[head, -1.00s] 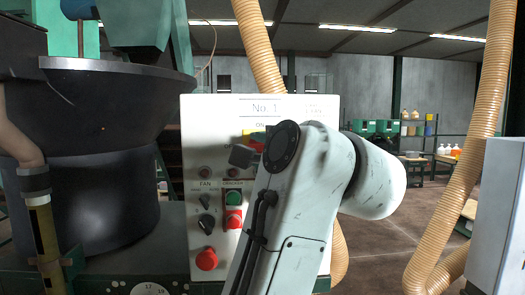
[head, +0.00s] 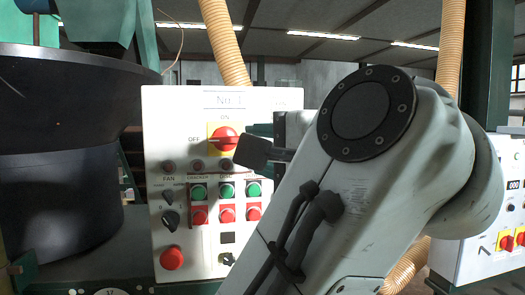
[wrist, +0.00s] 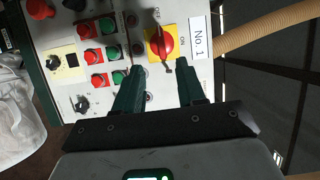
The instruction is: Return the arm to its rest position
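My arm (head: 390,190) fills the right middle of the head view, bent in front of the control panel. In the wrist view my gripper (wrist: 161,64) has its two dark green fingers apart with nothing between them. Its fingertips point at the white panel (wrist: 120,15), near a red rotary switch (wrist: 163,43) on a yellow plate. The switch (head: 224,138) also shows in the head view, its handle lying about level. The gap from fingertips to panel is hard to judge. In the head view the fingers are mostly hidden behind my arm.
A large dark hopper (head: 70,90) stands left of the panel (head: 160,110). A beige hose (head: 225,45) hangs behind the panel, another (head: 450,45) at the right. A second control panel (head: 485,250) stands at the lower right. A white bag (wrist: 20,130) shows in the wrist view.

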